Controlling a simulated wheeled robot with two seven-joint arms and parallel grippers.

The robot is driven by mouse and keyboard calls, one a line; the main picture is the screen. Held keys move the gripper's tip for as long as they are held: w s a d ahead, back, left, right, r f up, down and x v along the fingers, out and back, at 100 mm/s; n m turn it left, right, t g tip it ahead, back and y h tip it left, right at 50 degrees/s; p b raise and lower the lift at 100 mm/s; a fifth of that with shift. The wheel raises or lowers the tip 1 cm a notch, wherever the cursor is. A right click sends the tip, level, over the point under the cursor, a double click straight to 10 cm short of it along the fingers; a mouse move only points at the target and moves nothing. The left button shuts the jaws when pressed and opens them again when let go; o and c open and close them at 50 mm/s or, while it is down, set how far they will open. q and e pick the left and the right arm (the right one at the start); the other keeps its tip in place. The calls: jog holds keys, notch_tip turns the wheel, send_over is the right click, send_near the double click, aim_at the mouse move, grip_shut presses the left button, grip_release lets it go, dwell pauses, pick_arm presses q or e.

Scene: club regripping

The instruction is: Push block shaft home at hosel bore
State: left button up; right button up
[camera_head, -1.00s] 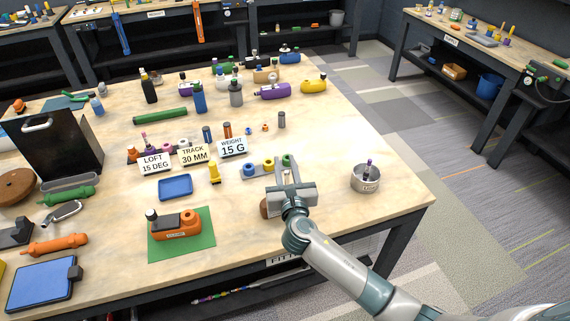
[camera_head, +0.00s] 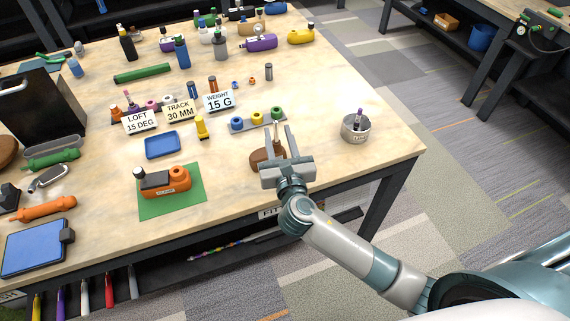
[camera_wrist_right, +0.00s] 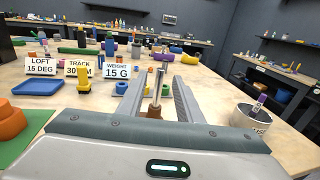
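A rounded brown head (camera_head: 267,158) lies near the table's front edge, with a short, slim metal shaft (camera_head: 276,132) standing up from it, slightly tilted. The shaft (camera_wrist_right: 158,88) also shows in the right wrist view, rising from a brown collar (camera_wrist_right: 153,111). My right gripper (camera_head: 278,133) is open, its two fingers apart on either side of the shaft; its palm is at the table's front edge and hides part of the head. I cannot tell how deep the shaft sits in the bore. My left gripper is not in view.
A grey rack with coloured rings (camera_head: 237,125) stands just behind. An orange block (camera_head: 180,180) sits on a green mat (camera_head: 196,200) to the left. A metal cup (camera_head: 355,132) stands to the right.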

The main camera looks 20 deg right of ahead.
jog(key=s+a+b, duration=0.1)
jog(key=s, duration=0.8)
jog(key=shift+a+b, duration=0.2)
jog(key=shift+b, duration=0.15)
